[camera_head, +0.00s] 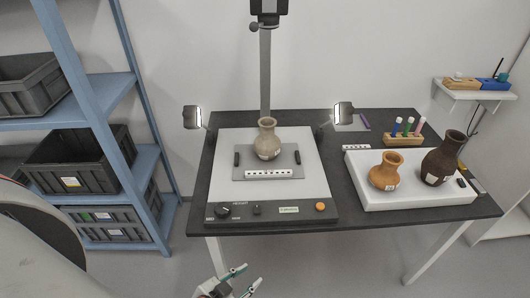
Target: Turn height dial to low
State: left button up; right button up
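The copy stand's light grey base (314,180) lies on the black table, with a control strip along its front edge. A large black dial (222,211) sits at the left end of the strip, next to small print that seems to read HEIGHT. Its setting is too small to read. A smaller black knob (257,209) is to its right. My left gripper (253,274) is low in front of the table, below and apart from the dial. Its teal-tipped fingers are spread and empty. My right gripper is out of view.
A tan vase (267,140) stands on the stand's grey plate, between two lamps. A green display (288,210) and an orange button (320,206) share the strip. Orange (385,172) and dark brown (442,160) vases stand on a white slab at right. A blue shelf (95,104) holds crates at left.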

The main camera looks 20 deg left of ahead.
aim_at(223, 210)
jog(key=u, duration=1.15)
